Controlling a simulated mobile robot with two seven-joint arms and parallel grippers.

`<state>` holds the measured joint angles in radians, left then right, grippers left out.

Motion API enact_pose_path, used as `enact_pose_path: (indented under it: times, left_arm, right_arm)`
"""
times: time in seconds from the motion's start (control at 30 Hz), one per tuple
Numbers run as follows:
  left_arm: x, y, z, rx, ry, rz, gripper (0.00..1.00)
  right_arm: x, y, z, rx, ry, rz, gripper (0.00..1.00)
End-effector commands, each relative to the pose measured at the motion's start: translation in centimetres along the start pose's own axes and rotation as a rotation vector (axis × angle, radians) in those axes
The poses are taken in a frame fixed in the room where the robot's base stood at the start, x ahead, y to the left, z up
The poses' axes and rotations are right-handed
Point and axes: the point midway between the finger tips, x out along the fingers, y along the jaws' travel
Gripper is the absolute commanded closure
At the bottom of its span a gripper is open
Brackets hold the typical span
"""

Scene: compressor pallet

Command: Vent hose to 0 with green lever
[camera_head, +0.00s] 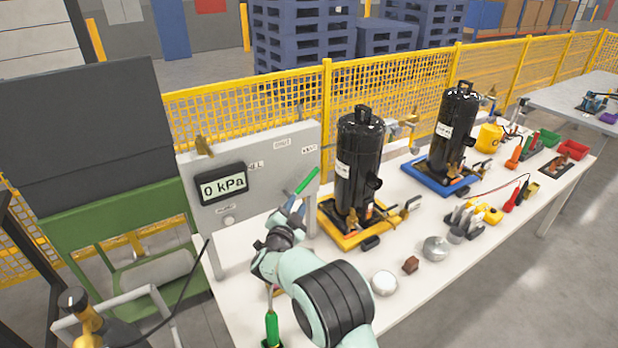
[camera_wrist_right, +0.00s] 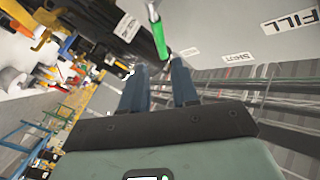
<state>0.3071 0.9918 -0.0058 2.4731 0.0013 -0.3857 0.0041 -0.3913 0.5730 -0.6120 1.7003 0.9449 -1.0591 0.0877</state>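The green lever (camera_head: 307,180) stands out from the right part of the grey panel (camera_head: 262,165), tilted up to the right. The panel's display (camera_head: 223,185) reads 0 kPa. My right gripper (camera_head: 292,205) is just below and left of the lever. In the right wrist view the blue fingers of the gripper (camera_wrist_right: 160,82) are apart with nothing between them. The green lever (camera_wrist_right: 156,25) shows just beyond the fingertips, its lower end near the gap. I cannot make out a hose clearly. My left gripper is not in view.
A black compressor (camera_head: 358,165) on a yellow tray stands right of the lever; another (camera_head: 455,130) is on a blue tray. Round metal pieces (camera_head: 384,283) and a brown block (camera_head: 410,264) lie on the white table (camera_head: 455,275). A green-handled tool (camera_head: 271,328) is near the front.

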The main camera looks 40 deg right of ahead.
Motion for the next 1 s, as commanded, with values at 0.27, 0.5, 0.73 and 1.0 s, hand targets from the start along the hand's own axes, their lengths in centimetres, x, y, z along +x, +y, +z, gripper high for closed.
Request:
enact_pose_path:
  times: [0.27, 0.5, 0.73, 1.0]
  left_arm:
    - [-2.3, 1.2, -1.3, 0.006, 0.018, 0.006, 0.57]
    - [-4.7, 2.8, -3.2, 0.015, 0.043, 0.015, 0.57]
    - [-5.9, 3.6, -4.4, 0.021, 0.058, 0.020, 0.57]
    - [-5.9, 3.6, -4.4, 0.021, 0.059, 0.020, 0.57]
  right_arm:
    - [5.2, -0.3, -0.3, -0.001, 0.005, 0.000, 0.71]
    - [10.1, -0.4, -0.4, 0.000, 0.006, 0.000, 0.71]
    - [12.5, -0.3, -0.2, 0.000, 0.003, -0.001, 0.71]
    - [12.8, 0.0, 0.0, -0.001, 0.000, 0.000, 0.71]
